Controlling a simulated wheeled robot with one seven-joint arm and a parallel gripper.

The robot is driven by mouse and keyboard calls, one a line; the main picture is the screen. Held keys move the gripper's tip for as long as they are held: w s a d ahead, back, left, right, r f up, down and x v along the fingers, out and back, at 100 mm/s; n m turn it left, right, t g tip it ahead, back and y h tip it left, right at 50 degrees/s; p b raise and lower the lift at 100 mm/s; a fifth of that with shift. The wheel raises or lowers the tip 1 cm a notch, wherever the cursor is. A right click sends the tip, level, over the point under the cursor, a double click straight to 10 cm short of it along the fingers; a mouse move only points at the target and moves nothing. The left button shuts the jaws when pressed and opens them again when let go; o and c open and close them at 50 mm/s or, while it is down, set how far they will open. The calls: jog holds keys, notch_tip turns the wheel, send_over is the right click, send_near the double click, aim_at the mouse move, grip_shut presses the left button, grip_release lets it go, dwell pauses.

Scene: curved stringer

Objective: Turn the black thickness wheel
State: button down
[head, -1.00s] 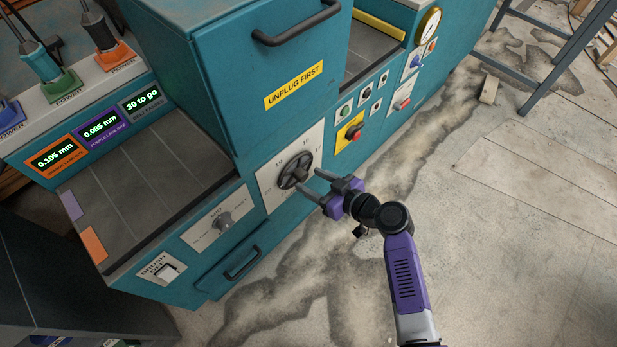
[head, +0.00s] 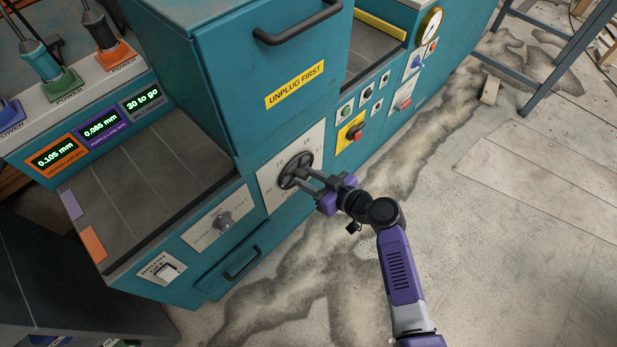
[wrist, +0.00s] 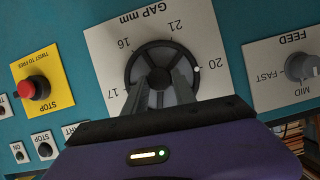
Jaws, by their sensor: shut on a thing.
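The black thickness wheel (head: 295,169) is a spoked handwheel on a white dial plate (head: 270,184) on the teal machine's front. In the wrist view the wheel (wrist: 142,58) sits on a plate (wrist: 98,40) marked "GAP mm", with 16, 17, 20 and 21 around it. A small white mark on the rim is at the right, near 20. My gripper (head: 306,178) reaches the wheel from the right in the head view. Its fingers (wrist: 161,90) are shut on the wheel's middle part. They hide the hub's lower part, so the exact contact is not clear.
A feed knob (head: 223,220) is on a plate left of the wheel. A yellow-backed red stop button (head: 357,135) and small buttons are to the right. A drawer handle (head: 241,263) is below, and a large hood handle (head: 297,24) is above.

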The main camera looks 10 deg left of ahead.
jog(key=shift+f+b, duration=0.1)
jog(key=shift+b, duration=0.2)
jog(key=shift+w+d+f+m+g+y+b, duration=0.15)
jog(key=shift+m+g+y+b, duration=0.2)
jog(key=shift+m+b, duration=0.5)
jog(key=m+g+y+b, duration=0.1)
jog(key=m+b, duration=0.1)
jog(key=b, duration=0.1)
jog(key=shift+f+b, duration=0.1)
jog(key=shift+b, duration=0.3)
jog(key=m+y+b, duration=0.1)
jog(key=m+b, duration=0.1)
jog(key=m+g+y+b, duration=0.1)
jog(key=m+b, duration=0.2)
jog(key=shift+w+d+f+g+y, duration=0.15)
jog(key=shift+g+y, duration=0.1)
jog(key=shift+y, duration=0.1)
jog(key=m+y+b, duration=0.2)
jog(key=m, duration=0.2)
jog(key=shift+f+m+b, duration=0.15)
jog(key=shift+m+b, duration=0.2)
jog(key=shift+b, duration=0.05)
jog(key=m+t+y, duration=0.1)
jog(key=m, duration=0.2)
jog(key=m+b, duration=0.1)
jog(key=m, duration=0.2)
jog(key=shift+f+t+y, duration=0.1)
jog(key=shift+t+y, duration=0.3)
jog(key=shift+m, duration=0.3)
